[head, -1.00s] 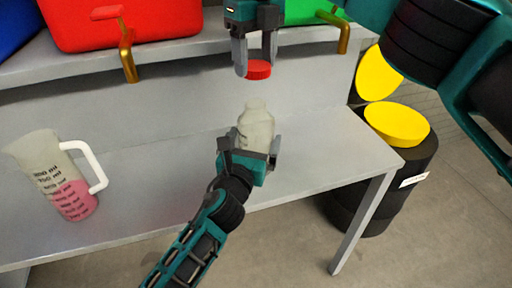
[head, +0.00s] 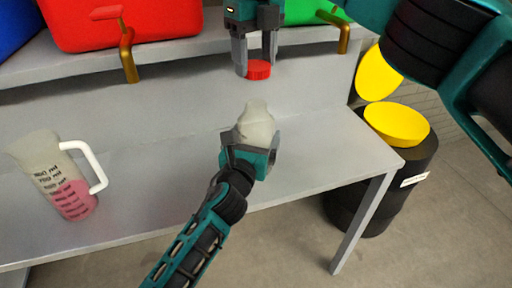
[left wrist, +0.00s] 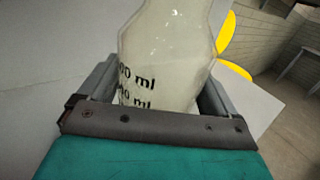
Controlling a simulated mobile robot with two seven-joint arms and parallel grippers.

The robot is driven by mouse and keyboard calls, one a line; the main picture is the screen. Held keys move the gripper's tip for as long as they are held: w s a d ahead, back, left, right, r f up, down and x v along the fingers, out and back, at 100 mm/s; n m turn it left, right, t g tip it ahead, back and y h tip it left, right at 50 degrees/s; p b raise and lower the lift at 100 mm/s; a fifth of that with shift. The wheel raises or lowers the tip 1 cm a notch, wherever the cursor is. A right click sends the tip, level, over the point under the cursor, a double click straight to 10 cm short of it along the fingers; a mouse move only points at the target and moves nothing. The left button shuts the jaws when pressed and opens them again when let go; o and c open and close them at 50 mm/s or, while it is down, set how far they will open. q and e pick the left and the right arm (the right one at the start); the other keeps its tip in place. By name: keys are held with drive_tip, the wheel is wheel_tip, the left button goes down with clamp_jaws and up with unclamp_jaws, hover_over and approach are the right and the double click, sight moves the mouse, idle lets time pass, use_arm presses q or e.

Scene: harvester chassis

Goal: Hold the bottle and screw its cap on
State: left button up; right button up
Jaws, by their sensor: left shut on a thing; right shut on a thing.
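The bottle (head: 256,121) is pale and translucent, roughly upright, with its open neck at the top. My left gripper (head: 255,146) is shut on it from below and in front. The bottle also fills the left wrist view (left wrist: 165,50), with dark "ml" marks, between the two fingers (left wrist: 155,100). The red cap (head: 258,70) is held between the fingertips of my right gripper (head: 256,62), which points down. The cap is above the bottle's neck, apart from it, with a clear gap. The bottle's lower part is hidden by my left gripper in the head view.
A measuring jug (head: 62,180) with pink liquid stands on the grey table (head: 150,185) at left. A red container (head: 125,22) and a green one (head: 305,12) with taps sit on the raised shelf. A black bin (head: 385,185) with a yellow lid stands right of the table.

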use_arm(q)
drive_tip(key=shift+c, duration=1.4)
use_arm(e)
hover_over(256, 103)
drive_tip(key=shift+a+f, duration=0.1)
drive_tip(key=shift+f, duration=2.4)
drive_tip(key=shift+f, duration=0.9)
drive_tip(key=shift+f, duration=0.55)
